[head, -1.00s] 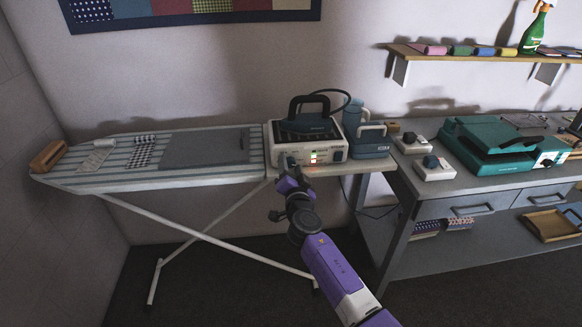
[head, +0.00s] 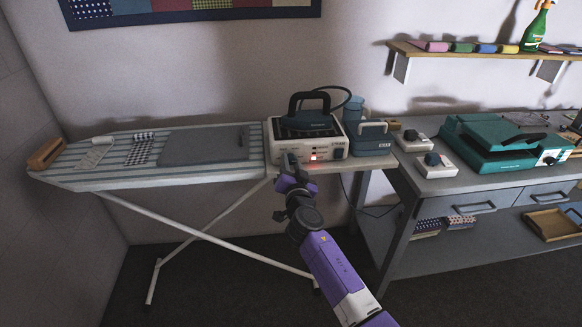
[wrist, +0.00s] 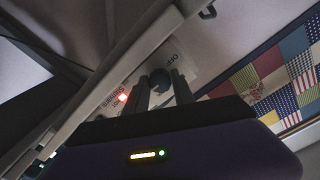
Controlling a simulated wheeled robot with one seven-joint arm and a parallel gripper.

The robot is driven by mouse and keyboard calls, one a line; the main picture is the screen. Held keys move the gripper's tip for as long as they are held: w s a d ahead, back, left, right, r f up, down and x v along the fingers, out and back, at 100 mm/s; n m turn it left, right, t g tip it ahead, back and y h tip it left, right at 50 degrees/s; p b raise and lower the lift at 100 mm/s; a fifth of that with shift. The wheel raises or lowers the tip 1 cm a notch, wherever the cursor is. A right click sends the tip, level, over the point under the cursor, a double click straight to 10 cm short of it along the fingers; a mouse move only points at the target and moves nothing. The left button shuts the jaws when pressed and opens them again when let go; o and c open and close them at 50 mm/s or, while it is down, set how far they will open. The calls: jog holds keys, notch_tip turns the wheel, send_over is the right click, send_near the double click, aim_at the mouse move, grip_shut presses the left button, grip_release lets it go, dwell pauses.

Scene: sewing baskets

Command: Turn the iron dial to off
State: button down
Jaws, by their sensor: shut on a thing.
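The steam iron (head: 309,122), dark with a looped handle, rests on its white station (head: 330,148) at the right end of the ironing board. A small red light glows on the station's front panel. It also shows in the wrist view beside the dial. The dark round dial (wrist: 161,79) sits between my two fingers on the pale panel, next to printed lettering that seems to include "OFF". My gripper (wrist: 162,92) is shut on the dial. In the head view my gripper (head: 287,166) is at the panel's left part and hides the dial.
The ironing board (head: 110,178) stretches left with cloths and a grey mat (head: 203,146). A blue-grey box-like item with a handle (head: 369,141) stands close right of the station. The workbench (head: 470,180) holds a teal press (head: 497,148). A cable hangs below the station.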

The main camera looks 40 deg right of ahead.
jog(key=n+b, duration=0.1)
jog(key=n, duration=0.3)
jog(key=shift+f+n+b, duration=0.1)
jog(key=shift+n+b, duration=0.2)
jog(key=shift+b, duration=0.1)
jog(key=n, duration=0.5)
jog(key=shift+b, duration=0.4)
jog(key=n, duration=0.5)
jog(key=n+p, duration=0.1)
jog(key=n, duration=0.4)
jog(key=shift+n, duration=0.3)
jog(key=n+p, duration=0.1)
jog(key=n, duration=0.3)
jog(key=shift+r+n+p, duration=0.2)
jog(key=shift+n+p, duration=0.1)
jog(key=shift+p, duration=0.1)
jog(key=n+p, duration=0.1)
jog(key=n, duration=0.4)
jog(key=shift+p, duration=0.4)
jog(key=n+p, duration=0.2)
jog(key=n, duration=0.3)
jog(key=shift+n, duration=0.4)
jog(key=shift+f+n+p, duration=0.1)
jog(key=shift+n+p, duration=0.5)
jog(key=shift+n, duration=1.3)
